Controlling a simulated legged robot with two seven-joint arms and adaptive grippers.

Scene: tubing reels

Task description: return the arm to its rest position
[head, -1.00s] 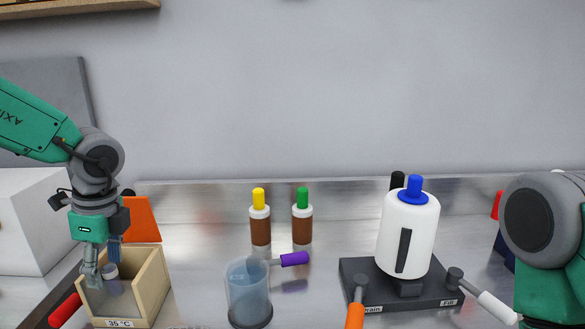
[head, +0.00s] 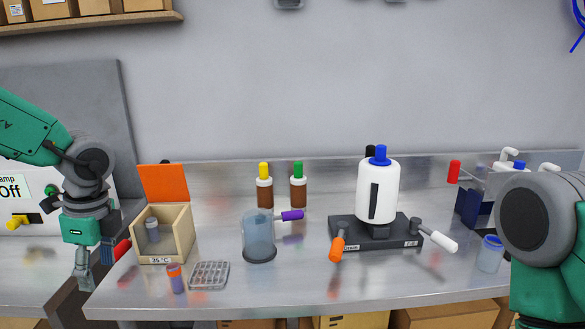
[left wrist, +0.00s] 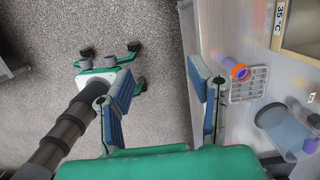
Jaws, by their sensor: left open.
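My left gripper (head: 82,283) hangs pointing down at the table's left front corner, left of the wooden box. In the left wrist view the left gripper (left wrist: 165,85) has its two fingers wide apart with nothing between them, over the floor beside the table edge. My right arm shows at the right edge of the head view, but its gripper is out of view.
The wooden box (head: 183,258) marked 35 °C holds a small capped container (head: 152,232). A clear beaker (head: 259,240) and a white tank (head: 378,192) stand farther right.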

